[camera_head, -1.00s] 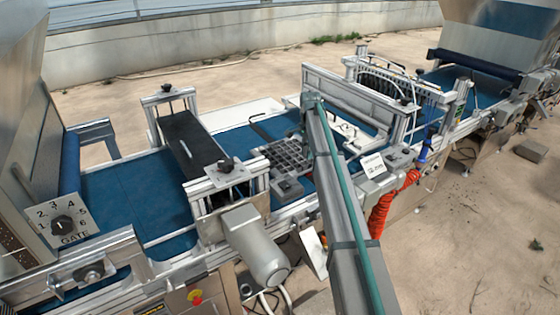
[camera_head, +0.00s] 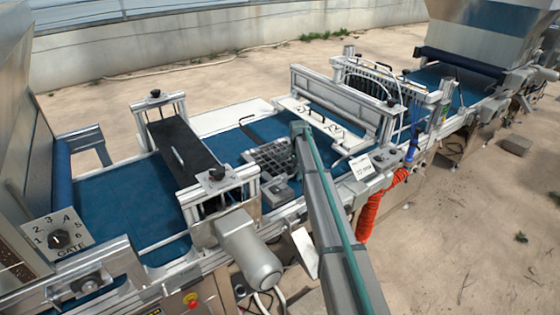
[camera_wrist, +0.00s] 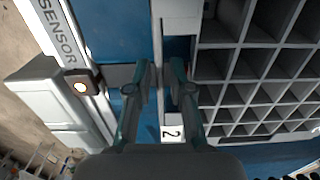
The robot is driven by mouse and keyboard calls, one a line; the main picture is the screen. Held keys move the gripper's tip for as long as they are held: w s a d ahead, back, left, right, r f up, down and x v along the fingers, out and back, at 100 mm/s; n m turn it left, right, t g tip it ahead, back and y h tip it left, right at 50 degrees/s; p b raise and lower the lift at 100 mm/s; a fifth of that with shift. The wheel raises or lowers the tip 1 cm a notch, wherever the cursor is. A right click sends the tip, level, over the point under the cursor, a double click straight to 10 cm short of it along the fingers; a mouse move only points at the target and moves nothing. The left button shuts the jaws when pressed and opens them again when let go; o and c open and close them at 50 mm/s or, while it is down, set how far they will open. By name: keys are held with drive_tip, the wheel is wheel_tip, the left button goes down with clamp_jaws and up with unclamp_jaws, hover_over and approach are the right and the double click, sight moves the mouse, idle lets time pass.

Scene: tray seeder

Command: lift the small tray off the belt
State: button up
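The small tray (camera_head: 268,158) is a grey grid of square cells on the blue belt in the head view, beside the end of my arm. In the wrist view the tray (camera_wrist: 238,46) fills the right side, with a light flange at its near edge and a label marked 2 (camera_wrist: 172,133). My gripper (camera_wrist: 160,70) is at this edge, its two fingers apart with a thin pale strip between them. I cannot tell whether either finger touches it. The fingers are hidden by my arm in the head view.
A box with a lit sensor lamp (camera_wrist: 81,87) stands close on the left in the wrist view. The belt at left (camera_head: 125,205) is clear.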

clamp_jaws()
drive_tip(key=shift+r, duration=0.1)
